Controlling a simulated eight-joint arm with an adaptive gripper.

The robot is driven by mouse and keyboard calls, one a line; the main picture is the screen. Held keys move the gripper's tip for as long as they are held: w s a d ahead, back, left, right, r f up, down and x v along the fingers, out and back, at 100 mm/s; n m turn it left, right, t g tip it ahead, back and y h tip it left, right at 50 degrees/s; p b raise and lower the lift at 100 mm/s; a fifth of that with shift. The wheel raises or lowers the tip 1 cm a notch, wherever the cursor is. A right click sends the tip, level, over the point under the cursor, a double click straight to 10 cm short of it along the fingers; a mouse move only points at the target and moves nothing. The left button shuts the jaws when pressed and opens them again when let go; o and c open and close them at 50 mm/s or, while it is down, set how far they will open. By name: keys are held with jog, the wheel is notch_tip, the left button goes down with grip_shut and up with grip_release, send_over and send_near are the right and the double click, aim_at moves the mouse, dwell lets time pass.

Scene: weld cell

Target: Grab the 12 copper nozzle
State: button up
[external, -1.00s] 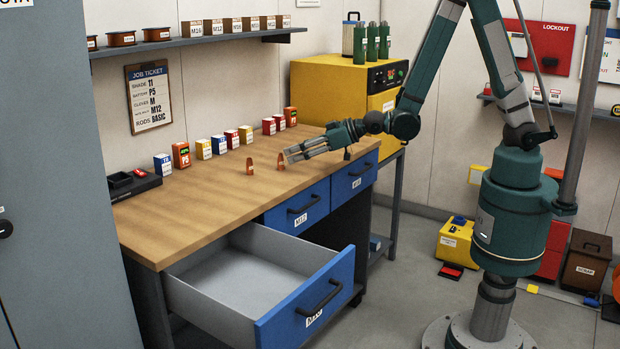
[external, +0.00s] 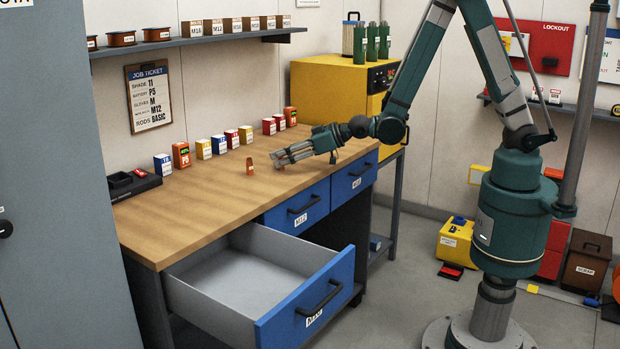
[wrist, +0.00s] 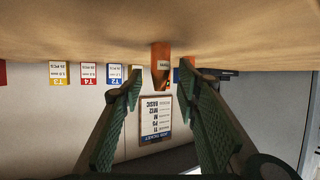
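Two small copper nozzles stand on the workbench (external: 190,215). The left one (external: 250,167) is in plain sight in the external view. The right one (external: 280,167) is mostly hidden by my gripper (external: 276,158), which is low over the bench. In the wrist view, where the scene is upside down, my gripper (wrist: 160,72) is open. A copper nozzle (wrist: 161,76) shows between the fingertips, with a gap on both sides. I cannot tell which of the two it is. No size mark on the nozzles is legible.
The job ticket (external: 149,97) reads M12. A lower drawer (external: 305,305) stands open and looks empty. The bench front is clear.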

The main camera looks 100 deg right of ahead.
jog(key=shift+w, duration=0.15)
dwell(0.4)
jog(key=c, duration=1)
jog(key=shift+r+p, duration=1)
jog(key=shift+r, duration=3.95)
